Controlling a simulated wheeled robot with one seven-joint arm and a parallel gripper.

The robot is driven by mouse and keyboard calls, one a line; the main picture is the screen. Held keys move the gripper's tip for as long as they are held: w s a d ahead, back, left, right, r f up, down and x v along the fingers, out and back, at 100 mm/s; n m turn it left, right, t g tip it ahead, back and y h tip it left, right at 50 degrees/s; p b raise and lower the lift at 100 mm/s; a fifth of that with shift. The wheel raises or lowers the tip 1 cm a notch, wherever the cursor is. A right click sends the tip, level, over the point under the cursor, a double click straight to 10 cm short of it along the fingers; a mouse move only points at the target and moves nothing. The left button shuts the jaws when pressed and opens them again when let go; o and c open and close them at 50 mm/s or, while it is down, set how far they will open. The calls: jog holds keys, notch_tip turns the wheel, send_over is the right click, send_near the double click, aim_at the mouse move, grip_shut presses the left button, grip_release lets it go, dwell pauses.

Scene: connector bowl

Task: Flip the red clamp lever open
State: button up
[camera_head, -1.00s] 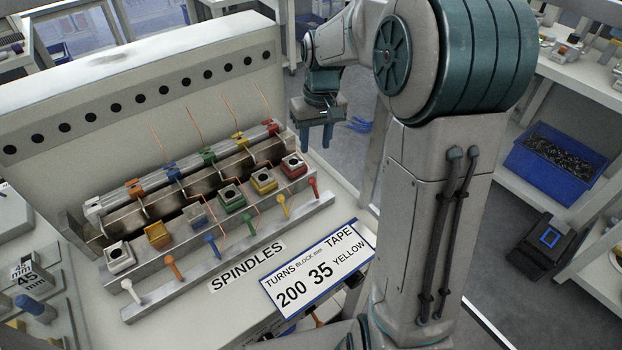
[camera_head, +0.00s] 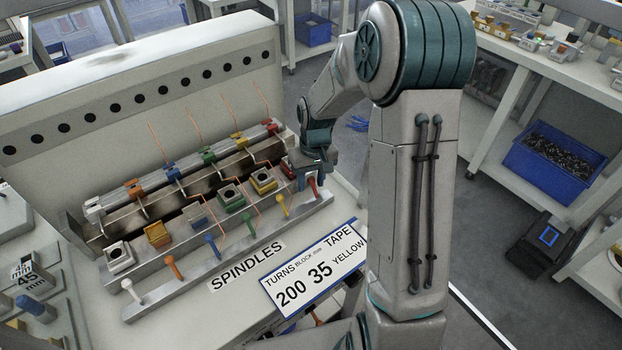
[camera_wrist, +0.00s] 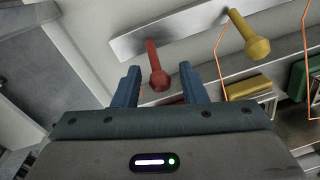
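The red clamp lever (camera_head: 313,186) is at the right end of the row of coloured levers on the front metal rail. In the wrist view the red lever (camera_wrist: 157,66) has a round knob and lies between my two blue fingers, with gaps showing on both sides. My gripper (camera_head: 306,174) is over the right end of the rail; in the wrist view my gripper (camera_wrist: 160,85) is open and holds nothing. The red block (camera_head: 288,169) behind the lever is partly hidden by my gripper. Whether the fingers touch the lever cannot be told.
The yellow lever (camera_wrist: 250,38) stands close beside the red one, with a copper wire near it. Coloured blocks and spindles fill the fixture to the left. A sign (camera_head: 316,268) lies in front of the rail. Open floor is to the right of the bench.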

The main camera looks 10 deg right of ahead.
grip_shut()
